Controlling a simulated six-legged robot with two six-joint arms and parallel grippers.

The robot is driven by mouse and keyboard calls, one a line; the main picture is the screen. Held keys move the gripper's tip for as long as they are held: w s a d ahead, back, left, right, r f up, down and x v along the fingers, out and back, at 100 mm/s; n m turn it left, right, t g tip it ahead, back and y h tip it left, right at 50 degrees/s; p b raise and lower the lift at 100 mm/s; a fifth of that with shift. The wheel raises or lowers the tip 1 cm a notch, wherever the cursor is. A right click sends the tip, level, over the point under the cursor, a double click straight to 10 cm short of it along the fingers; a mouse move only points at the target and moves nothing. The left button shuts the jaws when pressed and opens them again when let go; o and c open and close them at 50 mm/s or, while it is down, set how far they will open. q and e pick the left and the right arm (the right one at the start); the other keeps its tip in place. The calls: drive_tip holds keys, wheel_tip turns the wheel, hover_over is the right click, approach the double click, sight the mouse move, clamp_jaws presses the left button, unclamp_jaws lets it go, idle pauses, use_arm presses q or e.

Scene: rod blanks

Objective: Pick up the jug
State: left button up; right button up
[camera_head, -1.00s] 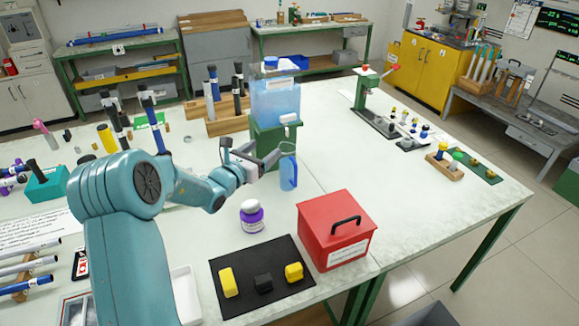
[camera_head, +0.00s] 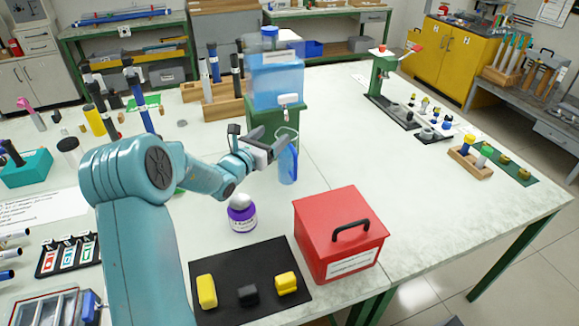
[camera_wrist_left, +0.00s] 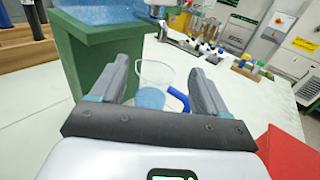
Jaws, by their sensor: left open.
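The jug (camera_head: 287,165) is a clear vessel with blue in its lower part and a blue handle. It stands upright on the white table, in front of a green stand (camera_head: 262,118) that carries a blue water tank (camera_head: 277,85). My left gripper (camera_head: 276,147) is open at the jug's left side in the head view. In the left wrist view the jug (camera_wrist_left: 153,92) appears between the two open fingers (camera_wrist_left: 158,82), its blue handle to the right. I cannot tell whether the fingers touch it. My right gripper is not in view.
A red box (camera_head: 340,235) with a black handle stands in front of the jug. The table right of the jug is clear up to a green press (camera_head: 382,72).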

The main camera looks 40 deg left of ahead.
use_arm(q)
drive_tip(key=f, duration=0.1)
approach(290, 163)
drive_tip(key=w+a+r, duration=0.2)
drive_tip(key=a+r, duration=0.1)
drive_tip(key=w+a+p, duration=0.1)
drive_tip(key=w, duration=0.7)
drive_tip(key=shift+r+p, duration=0.3)
drive_tip(key=shift+r, duration=0.05)
drive_tip(key=shift+s+a, duration=0.1)
drive_tip(key=shift+a, duration=0.1)
drive_tip(key=c, duration=0.9)
drive_tip(key=shift+c, duration=0.7)
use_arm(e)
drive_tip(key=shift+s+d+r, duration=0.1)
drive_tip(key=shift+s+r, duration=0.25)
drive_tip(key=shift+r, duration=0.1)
use_arm(q)
drive_tip(key=shift+r, duration=0.15)
